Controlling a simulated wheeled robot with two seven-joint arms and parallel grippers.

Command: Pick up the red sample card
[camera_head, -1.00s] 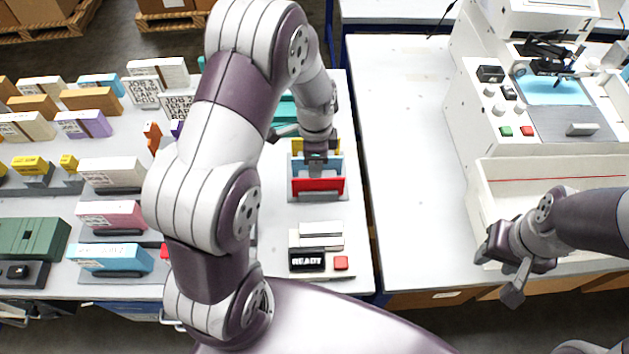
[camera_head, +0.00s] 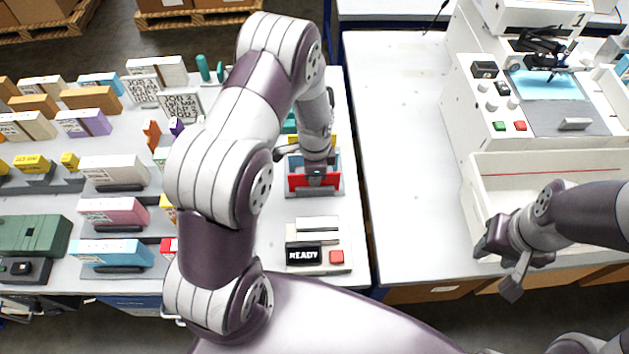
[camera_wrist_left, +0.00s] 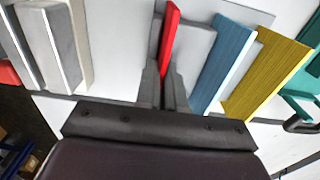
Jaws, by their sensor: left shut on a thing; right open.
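The red sample card (camera_head: 300,181) stands upright at the front of a grey card holder (camera_head: 318,193) on the left table. My left gripper (camera_head: 318,176) is over it from above, shut on the card's upper edge. In the left wrist view, the red card (camera_wrist_left: 171,30) runs up from between the two fingertips of my left gripper (camera_wrist_left: 165,85). A blue card (camera_wrist_left: 226,52) and a yellow card (camera_wrist_left: 267,72) stand beside it in the wrist view. My right gripper (camera_head: 505,262) is open and empty in front of the plotter's white tray.
A small console with a READY display (camera_head: 303,254) and a red button (camera_head: 336,257) sits in front of the holder. Several boxes stand on the left table. The pen plotter (camera_head: 545,110) is at the right. The table strip (camera_head: 400,150) left of it is clear.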

